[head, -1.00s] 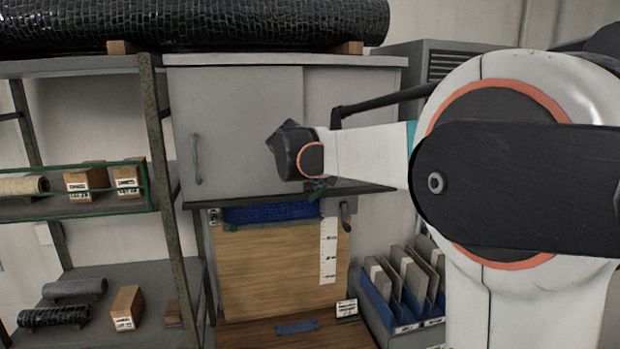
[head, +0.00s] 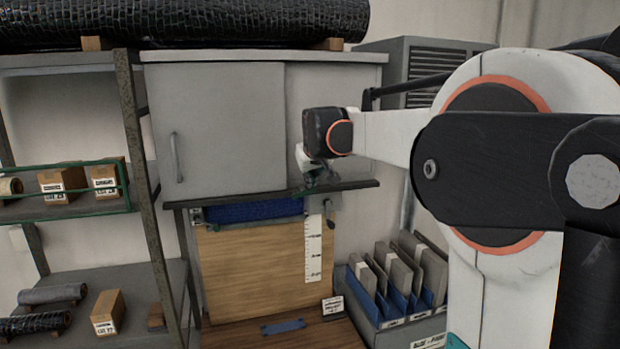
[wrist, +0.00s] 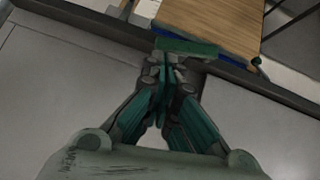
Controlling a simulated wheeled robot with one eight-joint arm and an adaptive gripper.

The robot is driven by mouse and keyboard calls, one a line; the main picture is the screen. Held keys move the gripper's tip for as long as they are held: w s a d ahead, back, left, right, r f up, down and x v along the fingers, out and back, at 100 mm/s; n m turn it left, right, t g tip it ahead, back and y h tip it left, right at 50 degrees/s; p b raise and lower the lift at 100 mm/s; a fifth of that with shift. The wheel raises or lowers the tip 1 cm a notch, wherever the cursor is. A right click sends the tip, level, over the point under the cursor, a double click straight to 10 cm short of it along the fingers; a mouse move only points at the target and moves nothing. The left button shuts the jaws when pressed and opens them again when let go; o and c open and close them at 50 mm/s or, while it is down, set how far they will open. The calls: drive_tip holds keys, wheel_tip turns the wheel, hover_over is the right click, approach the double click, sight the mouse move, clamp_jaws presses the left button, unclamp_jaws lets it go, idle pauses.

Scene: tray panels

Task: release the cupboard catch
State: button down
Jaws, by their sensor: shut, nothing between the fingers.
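The grey cupboard (head: 225,125) has two flat doors, with a bar handle (head: 177,157) on the left one. A dark ledge (head: 355,185) runs along its bottom. A small dark lever-like part (head: 330,222) hangs below the ledge at the right; I cannot tell whether it is the catch. My gripper (head: 309,187) is shut and empty, in front of the right door's lower edge. In the wrist view my gripper (wrist: 168,62) has its teal fingers together. A flat green piece (wrist: 190,46) shows just beyond the fingertips; I cannot tell whether they touch it.
A wooden board (head: 255,265) with a blue band (head: 255,212) and a white scale (head: 314,250) stands below the cupboard. A file bin (head: 400,330) is at the lower right. A shelf rack (head: 130,130) stands at the left. A dark roll (head: 190,20) lies on top.

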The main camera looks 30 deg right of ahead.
drive_tip(key=shift+r+p, duration=0.3)
drive_tip(key=shift+r, duration=0.3)
drive_tip(key=w+r+v, duration=0.1)
drive_tip(key=w+v, duration=0.1)
drive_tip(key=v, duration=1)
drive_tip(key=shift+a+r, duration=0.5)
drive_tip(key=shift+r, duration=0.2)
drive_tip(key=shift+a+f, duration=0.1)
